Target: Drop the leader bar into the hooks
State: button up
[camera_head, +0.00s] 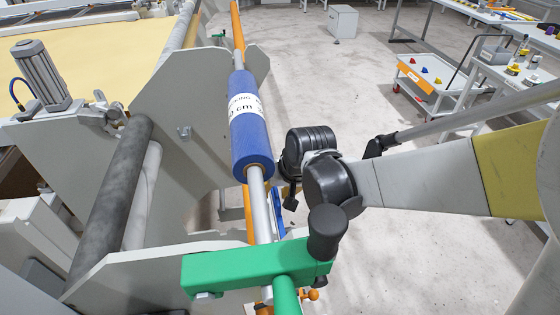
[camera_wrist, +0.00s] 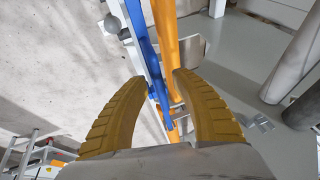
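A silver bar (camera_head: 259,200) runs lengthwise in the head view, with a blue labelled roll (camera_head: 249,125) around it. I cannot tell for sure whether this is the leader bar. A blue strip (camera_head: 279,215) shows beside it, low behind my arm. In the wrist view, a long blue bar (camera_wrist: 146,50) and an orange beam (camera_wrist: 165,40) run past my gripper (camera_wrist: 160,76). Its yellow ridged fingers are open, with the blue bar and beam showing between and beyond the tips. Contact is unclear. No hooks can be made out for certain. My arm hides the gripper in the head view.
A green bracket (camera_head: 250,264) with a black knob (camera_head: 327,232) stands at the near end. Grey frame plates (camera_head: 180,95) and a dark roller (camera_head: 112,195) lie left. A white cart (camera_head: 425,85) stands on open floor at the back right.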

jog(key=v, duration=1.2)
jog(key=shift+d, duration=0.15)
jog(key=s+d+m+t+h, duration=0.1)
jog(key=s+d, duration=0.4)
jog(key=d, duration=0.5)
jog(key=s+d+m+t+h, duration=0.1)
jog(key=s+d, duration=0.4)
jog(key=d, duration=0.5)
jog(key=shift+d+t+h, duration=0.35)
jog(key=shift+t+h, duration=0.35)
jog(key=shift+s, duration=0.1)
